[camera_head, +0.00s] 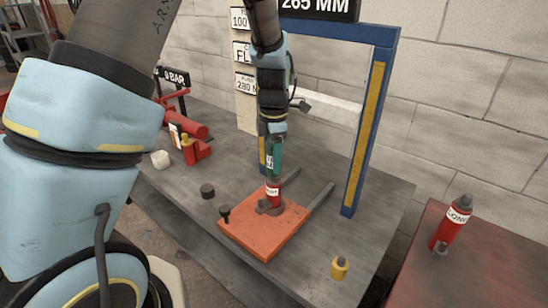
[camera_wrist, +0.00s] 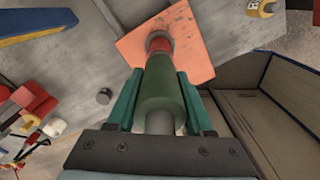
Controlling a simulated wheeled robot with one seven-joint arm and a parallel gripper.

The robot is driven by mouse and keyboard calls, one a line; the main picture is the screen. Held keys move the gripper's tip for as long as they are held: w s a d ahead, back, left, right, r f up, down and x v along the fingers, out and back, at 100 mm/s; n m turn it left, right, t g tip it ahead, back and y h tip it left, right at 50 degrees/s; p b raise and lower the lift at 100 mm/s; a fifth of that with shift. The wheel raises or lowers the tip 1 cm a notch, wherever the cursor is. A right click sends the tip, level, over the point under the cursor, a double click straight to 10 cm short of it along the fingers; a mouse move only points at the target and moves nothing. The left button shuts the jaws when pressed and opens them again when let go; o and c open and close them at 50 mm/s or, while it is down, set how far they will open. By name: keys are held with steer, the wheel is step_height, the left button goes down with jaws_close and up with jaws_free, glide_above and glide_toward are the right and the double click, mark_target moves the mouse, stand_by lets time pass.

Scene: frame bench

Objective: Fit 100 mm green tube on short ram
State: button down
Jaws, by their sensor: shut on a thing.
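My gripper (camera_head: 274,162) is shut on a green tube (camera_wrist: 164,82), which shows between its teal fingers in the wrist view. The fingers largely hide the tube in the head view. A red ram with a white label (camera_head: 273,189) stands upright on an orange plate (camera_head: 252,231), directly below my gripper. The ram also shows just past the tube's far end in the wrist view (camera_wrist: 161,44). The tube looks in line with the ram. I cannot tell whether the tube is around the ram's top or just above it.
A blue frame (camera_head: 366,130) stands behind the plate. A dark cylinder (camera_head: 207,190) and a dark knob (camera_head: 225,212) are left of the ram. A yellow fitting (camera_head: 339,268) sits at the front right. A red ram labelled LONG (camera_head: 450,228) stands on the right-hand red surface (camera_head: 470,275).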

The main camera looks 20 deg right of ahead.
steer(key=shift+f+b, duration=0.4)
steer(key=shift+f, duration=0.55)
steer(key=shift+c, duration=1)
jaws_free()
step_height(320, 180, up, 11)
steer(key=shift+f+b, duration=0.1)
steer(key=shift+b, duration=0.95)
steer(key=s+a+f+m, duration=0.1)
steer(key=s+a+m, duration=0.1)
steer(key=a+m, duration=0.7)
steer(key=s+a+f+m+t, duration=0.1)
steer(key=a+m, duration=0.8)
steer(key=a, duration=1.2)
steer(key=shift+s+a+f+t, duration=0.15)
steer(key=shift+s+f+t, duration=0.15)
steer(key=shift+s+f, duration=0.35)
